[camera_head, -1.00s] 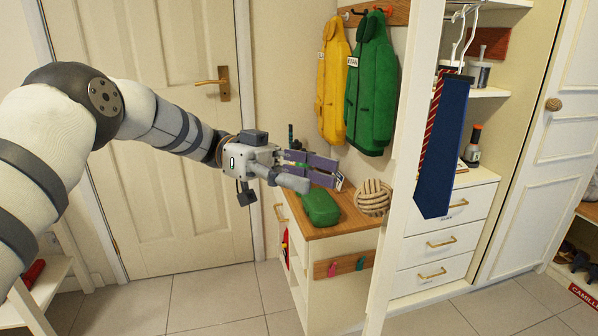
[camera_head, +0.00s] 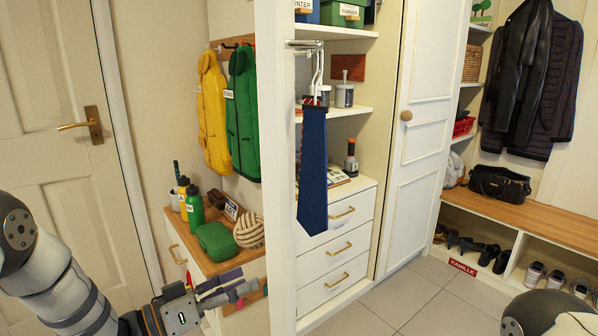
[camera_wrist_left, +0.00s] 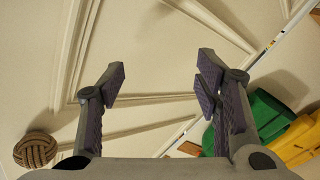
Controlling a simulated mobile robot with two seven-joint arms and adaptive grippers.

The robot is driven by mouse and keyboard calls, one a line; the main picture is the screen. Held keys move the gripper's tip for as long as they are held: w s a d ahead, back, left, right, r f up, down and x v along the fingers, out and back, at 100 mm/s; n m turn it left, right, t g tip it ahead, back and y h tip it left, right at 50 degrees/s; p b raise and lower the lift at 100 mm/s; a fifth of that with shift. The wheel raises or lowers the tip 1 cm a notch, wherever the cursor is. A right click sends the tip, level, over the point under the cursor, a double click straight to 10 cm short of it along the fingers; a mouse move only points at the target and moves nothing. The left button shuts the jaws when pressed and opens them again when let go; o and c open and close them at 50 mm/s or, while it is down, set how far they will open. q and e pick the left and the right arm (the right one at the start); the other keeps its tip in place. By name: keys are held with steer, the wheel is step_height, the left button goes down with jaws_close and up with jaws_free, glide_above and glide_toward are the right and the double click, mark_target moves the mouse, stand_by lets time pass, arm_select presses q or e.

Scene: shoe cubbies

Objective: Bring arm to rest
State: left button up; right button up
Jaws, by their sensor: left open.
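My left gripper (camera_head: 232,287) is low in the head view, in front of the small wooden-topped cabinet. Its fingers point right and hold nothing. My left arm comes in from the lower left edge. A part of my right arm shows at the lower right corner; its gripper is out of view.
The cabinet top (camera_head: 196,238) carries a green case (camera_head: 216,241), a rope ball (camera_head: 250,231) and bottles. A white post (camera_head: 274,170) stands right of it. A blue tie (camera_head: 313,170) hangs in the closet. Tiled floor (camera_head: 400,300) is free at right.

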arm_select(q)
steer(key=s+a+f+n+g+y, duration=0.1)
steer(key=s+f+n+g+y, duration=0.1)
steer(key=s+f+y, duration=0.5)
steer(key=s+a+f+n+g+y, duration=0.2)
steer(key=s+f+n, duration=0.1)
steer(key=s+f, duration=0.75)
steer(key=s+a+f+g+y, duration=0.1)
steer(key=s+a+g, duration=0.1)
steer(key=s, duration=0.8)
steer(key=s+a+f+g+y+p, duration=0.1)
steer(key=s+g, duration=0.3)
steer(key=s, duration=0.6)
steer(key=s+a+f+g+y, duration=0.1)
steer(key=s+a+g+y, duration=0.2)
steer(key=s, duration=0.6)
steer(key=shift+s+f+g+p, duration=0.3)
steer(key=shift+s+g, duration=0.1)
steer(key=shift+g, duration=0.1)
arm_select(e)
steer(key=shift+w+r+t, duration=0.5)
steer(key=shift+w+r, duration=0.65)
